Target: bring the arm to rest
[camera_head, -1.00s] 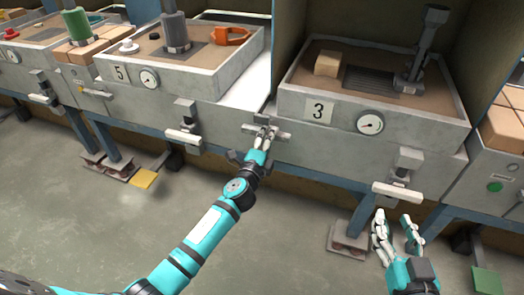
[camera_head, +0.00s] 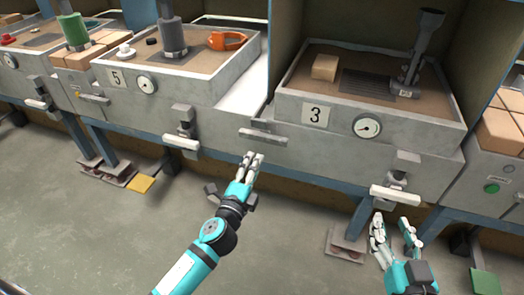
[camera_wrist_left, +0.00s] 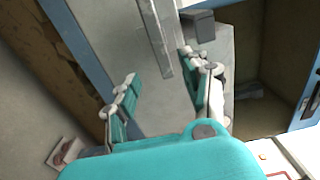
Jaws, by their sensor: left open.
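My left gripper (camera_head: 251,165) is just in front of and below a grey bar handle (camera_head: 263,137) on the bench front, left of the station marked 3. It is open and empty, with a gap between it and the handle. In the left wrist view its two fingers (camera_wrist_left: 160,95) stand apart, and the handle (camera_wrist_left: 155,38) shows beyond them. My right gripper (camera_head: 395,236) is at the lower right of the head view, below a white-fronted handle (camera_head: 395,195). Its fingers stand apart with nothing between them.
The station marked 3 (camera_head: 316,114) holds a tan block (camera_head: 325,67) and a grey lever fixture (camera_head: 415,65). The station marked 5 (camera_head: 115,77) holds an orange piece (camera_head: 228,41). Pedals (camera_head: 345,243) stand on the floor. Open floor lies in front of the benches.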

